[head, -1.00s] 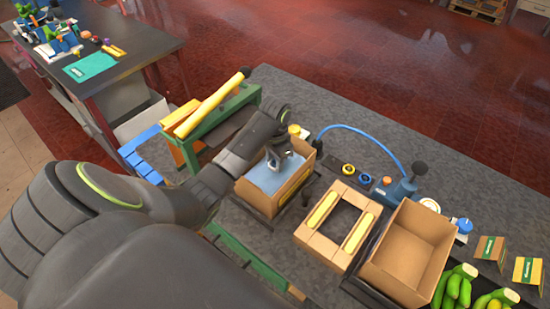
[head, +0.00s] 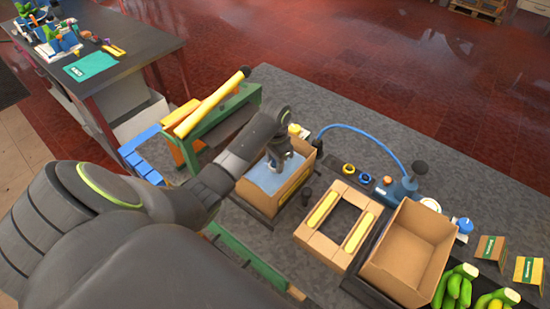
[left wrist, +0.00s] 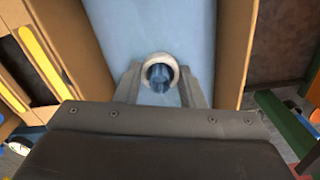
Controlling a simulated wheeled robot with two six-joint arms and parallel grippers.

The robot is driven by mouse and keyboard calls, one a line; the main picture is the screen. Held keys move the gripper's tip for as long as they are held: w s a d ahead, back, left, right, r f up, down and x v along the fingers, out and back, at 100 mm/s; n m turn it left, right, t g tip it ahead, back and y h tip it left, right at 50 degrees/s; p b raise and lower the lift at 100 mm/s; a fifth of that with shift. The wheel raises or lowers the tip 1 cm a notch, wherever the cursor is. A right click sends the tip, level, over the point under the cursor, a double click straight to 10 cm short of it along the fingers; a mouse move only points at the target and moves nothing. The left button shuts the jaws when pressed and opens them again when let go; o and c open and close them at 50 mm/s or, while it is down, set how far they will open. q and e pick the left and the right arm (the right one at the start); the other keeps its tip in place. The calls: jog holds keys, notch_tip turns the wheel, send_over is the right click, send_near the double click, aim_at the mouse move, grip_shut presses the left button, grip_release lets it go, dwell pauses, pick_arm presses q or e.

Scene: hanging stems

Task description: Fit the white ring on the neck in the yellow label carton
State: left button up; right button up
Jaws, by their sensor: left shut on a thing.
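The carton with a yellow strip on its side (head: 293,190) stands open near the middle of the head view, with a blue liner (head: 265,180) inside. My left gripper (head: 278,158) reaches down into it. In the left wrist view the left gripper (left wrist: 160,88) has its fingers on either side of the white ring (left wrist: 146,68) and is shut on it. The blue gathered neck (left wrist: 160,77) shows inside the ring's opening. How far the ring sits down the neck cannot be told. The right gripper is not in view.
A cardboard frame with yellow strips (head: 308,240) and an empty open carton (head: 412,250) stand to the right. A blue hose (head: 375,135) arches behind. Green bananas (head: 455,290) lie at lower right. A green stand (head: 215,125) is at the left.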

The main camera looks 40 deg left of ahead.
pick_arm(q)
jog(key=shift+f, duration=0.25)
dwell(0.4)
jog(key=o, duration=1.6)
jog(key=shift+r, duration=0.4)
jog(key=shift+r+p, duration=0.9)
jog(key=shift+r, duration=0.2)
jog(key=shift+r, duration=2.15)
jog(key=shift+r, duration=0.1)
